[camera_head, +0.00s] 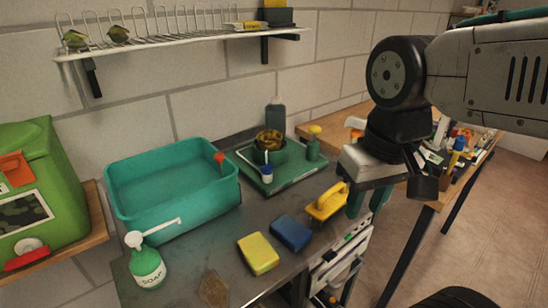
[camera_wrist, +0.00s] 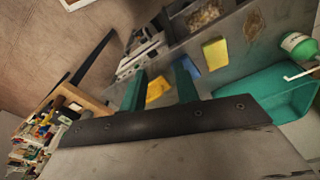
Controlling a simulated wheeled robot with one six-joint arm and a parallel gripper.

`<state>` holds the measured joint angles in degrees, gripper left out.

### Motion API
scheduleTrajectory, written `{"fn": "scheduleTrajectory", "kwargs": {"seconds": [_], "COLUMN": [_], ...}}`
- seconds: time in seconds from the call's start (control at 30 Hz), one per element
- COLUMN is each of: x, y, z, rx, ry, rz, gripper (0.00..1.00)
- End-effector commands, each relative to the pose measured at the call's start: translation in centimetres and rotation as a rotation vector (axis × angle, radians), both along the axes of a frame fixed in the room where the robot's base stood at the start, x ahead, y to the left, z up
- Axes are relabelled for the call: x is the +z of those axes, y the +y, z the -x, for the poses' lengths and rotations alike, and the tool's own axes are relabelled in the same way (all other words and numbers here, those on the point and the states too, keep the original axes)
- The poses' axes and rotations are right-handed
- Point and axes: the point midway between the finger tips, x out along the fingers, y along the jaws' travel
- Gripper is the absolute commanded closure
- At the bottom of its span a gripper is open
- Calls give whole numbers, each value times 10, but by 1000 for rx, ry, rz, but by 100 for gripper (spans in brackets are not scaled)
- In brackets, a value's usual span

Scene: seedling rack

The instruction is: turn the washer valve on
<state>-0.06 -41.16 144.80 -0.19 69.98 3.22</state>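My gripper (camera_head: 367,203) points down at the right end of the metal counter, beside the yellow-handled brush (camera_head: 328,201). Its two teal fingers stand apart with nothing between them; they also show apart in the wrist view (camera_wrist: 160,76). A small red knob (camera_head: 219,157) shows at the teal basin's right side. I cannot tell which part is the washer valve.
The teal basin (camera_head: 150,170), soap bottle (camera_head: 147,268), yellow sponge (camera_head: 258,254) and blue sponge (camera_head: 291,233) are on the counter. A green tray (camera_head: 300,178) holds pots and bottles behind. A cluttered wooden table (camera_head: 428,205) stands right. The floor (camera_head: 490,235) there is mostly clear.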

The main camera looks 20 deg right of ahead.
Motion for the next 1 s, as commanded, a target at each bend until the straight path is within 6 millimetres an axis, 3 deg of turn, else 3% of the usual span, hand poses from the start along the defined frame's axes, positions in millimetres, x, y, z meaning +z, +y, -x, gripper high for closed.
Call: {"fn": "scheduleTrajectory", "kwargs": {"seconds": [0.17,0.37,0.53,0.7,0.83,1.0], "x": [18,23,5,-29,-52,-70], "y": [6,13,22,29,34,37], "z": [-60,-157,-241,-313,-349,-371], "rx": [-188,-489,-748,-982,-1108,-1190], "ry": [27,52,72,88,94,96], "rz": [-21,-45,-58,-65,-68,-69], "gripper": [69,69,69,69,69,69]}}
